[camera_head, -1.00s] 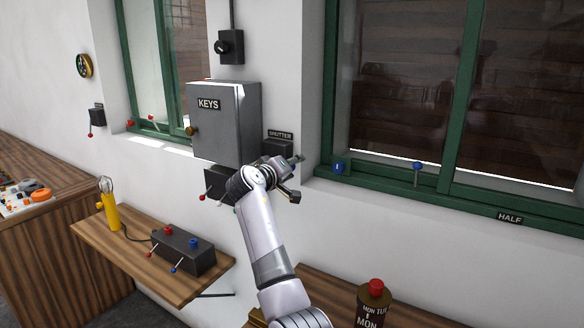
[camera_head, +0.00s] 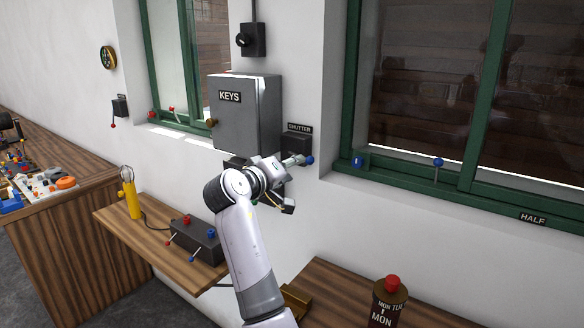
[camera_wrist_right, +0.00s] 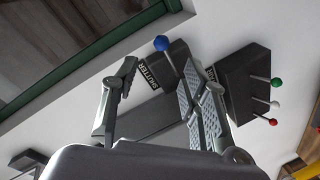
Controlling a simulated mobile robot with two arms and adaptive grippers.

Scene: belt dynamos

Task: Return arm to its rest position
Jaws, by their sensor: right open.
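My right arm reaches up from the bottom of the head view. Its gripper (camera_head: 292,184) is open and empty in front of the wall, below and left of the dark shutter box (camera_head: 296,146). The blue-knobbed shutter lever (camera_head: 309,160) shows just past the upper finger. In the right wrist view the open fingers (camera_wrist_right: 158,68) spread before the shutter box (camera_wrist_right: 150,108), and its blue knob (camera_wrist_right: 161,43) shows between and beyond the fingertips. I cannot tell whether a finger touches the lever. My left gripper is not in view.
The grey KEYS cabinet (camera_head: 246,118) is left of the gripper. A dark box with red, white and green levers (camera_wrist_right: 248,84) is close to one finger. A wooden shelf (camera_head: 160,245) with a lamp (camera_head: 131,195) and a switch box (camera_head: 195,240) is lower left. A bottle (camera_head: 386,303) stands lower right.

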